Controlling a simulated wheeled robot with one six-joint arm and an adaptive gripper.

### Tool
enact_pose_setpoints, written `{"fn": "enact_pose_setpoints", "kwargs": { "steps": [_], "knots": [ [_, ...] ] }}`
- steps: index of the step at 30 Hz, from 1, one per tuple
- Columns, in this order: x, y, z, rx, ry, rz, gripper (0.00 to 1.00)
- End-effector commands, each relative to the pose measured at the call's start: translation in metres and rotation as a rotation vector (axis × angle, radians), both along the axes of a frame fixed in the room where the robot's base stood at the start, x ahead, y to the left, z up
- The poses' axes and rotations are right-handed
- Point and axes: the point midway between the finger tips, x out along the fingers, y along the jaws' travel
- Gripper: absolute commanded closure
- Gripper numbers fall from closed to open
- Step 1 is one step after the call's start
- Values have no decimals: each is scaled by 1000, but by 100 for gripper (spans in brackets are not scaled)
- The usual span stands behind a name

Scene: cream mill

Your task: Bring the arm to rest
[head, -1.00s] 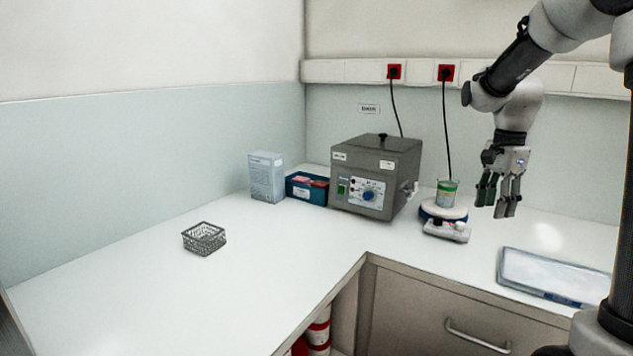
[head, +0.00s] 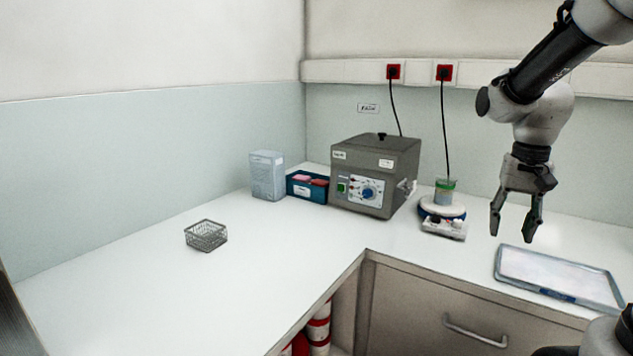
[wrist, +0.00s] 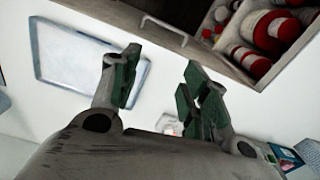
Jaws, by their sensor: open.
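My gripper (head: 514,236) hangs from my arm at the right of the head view, fingers pointing down. It is open, with nothing between the fingers. It is above the counter, between the small white hotplate (head: 443,221) and the tray (head: 556,274). In the wrist view my gripper (wrist: 160,80) shows spread, empty fingers with dark green pads. The tray also shows in the wrist view (wrist: 75,60), beyond the left finger.
A beaker with green contents (head: 445,191) stands on the hotplate. A grey water bath (head: 375,175), a blue box (head: 307,188), a pale carton (head: 267,175) and a wire basket (head: 206,235) stand on the counter (head: 130,300). The left counter is mostly clear. Red-and-white containers (head: 318,330) are below.

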Motion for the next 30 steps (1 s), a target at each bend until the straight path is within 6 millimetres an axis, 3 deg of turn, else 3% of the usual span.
{"fn": "enact_pose_setpoints", "kwargs": {
  "steps": [9,13,20,30],
  "knots": [
    [-109,23,23,-47,-176,420,54],
    [-138,29,28,-67,-260,446,54],
    [-148,33,45,-88,-360,460,54],
    [-148,34,46,-88,-364,463,54]
  ]
}}
